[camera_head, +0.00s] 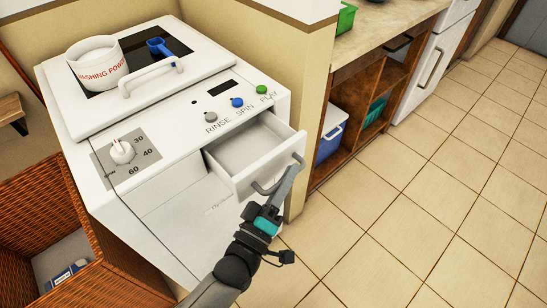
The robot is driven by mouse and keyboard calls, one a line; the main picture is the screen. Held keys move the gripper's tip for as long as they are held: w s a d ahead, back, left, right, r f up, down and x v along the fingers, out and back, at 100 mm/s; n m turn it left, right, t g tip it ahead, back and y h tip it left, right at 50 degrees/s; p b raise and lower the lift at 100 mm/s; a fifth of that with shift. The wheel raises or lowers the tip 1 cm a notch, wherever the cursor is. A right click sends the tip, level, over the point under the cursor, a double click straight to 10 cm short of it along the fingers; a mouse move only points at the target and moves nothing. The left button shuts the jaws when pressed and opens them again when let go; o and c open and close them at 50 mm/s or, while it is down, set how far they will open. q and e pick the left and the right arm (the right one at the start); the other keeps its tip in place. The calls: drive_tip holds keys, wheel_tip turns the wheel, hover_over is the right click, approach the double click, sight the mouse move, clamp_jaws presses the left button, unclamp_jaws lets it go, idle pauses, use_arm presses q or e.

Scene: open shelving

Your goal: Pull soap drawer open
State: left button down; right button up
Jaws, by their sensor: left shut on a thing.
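The white soap drawer (247,148) sits in the upper front of the white washing machine (145,215). The drawer is pulled out part way, and its empty inside shows. A grey bar handle (262,189) is on its front. My left gripper (286,180) is shut on this handle, with its fingers at the handle's right part. The arm reaches up from the bottom of the view. My right gripper is not in view.
A washing powder tub (98,66) and a blue scoop (160,47) are on the machine's top. A wicker basket (38,205) stands at left. Wooden shelving (372,88) with a blue box (330,142) is behind. The tiled floor (440,190) at right is clear.

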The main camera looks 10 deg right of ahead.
use_arm(q)
drive_tip(key=s+d, duration=0.1)
drive_tip(key=s, duration=0.1)
drive_tip(key=shift+s+d+f, duration=0.1)
drive_tip(key=shift+s+d, duration=0.2)
drive_tip(key=shift+d, duration=0.1)
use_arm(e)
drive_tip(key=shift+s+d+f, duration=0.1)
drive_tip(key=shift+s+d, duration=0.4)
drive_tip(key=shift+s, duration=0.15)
use_arm(q)
drive_tip(key=c, duration=0.9)
unclamp_jaws()
drive_tip(key=p+v, duration=0.2)
drive_tip(key=v, duration=1.3)
drive_tip(key=shift+s, duration=0.1)
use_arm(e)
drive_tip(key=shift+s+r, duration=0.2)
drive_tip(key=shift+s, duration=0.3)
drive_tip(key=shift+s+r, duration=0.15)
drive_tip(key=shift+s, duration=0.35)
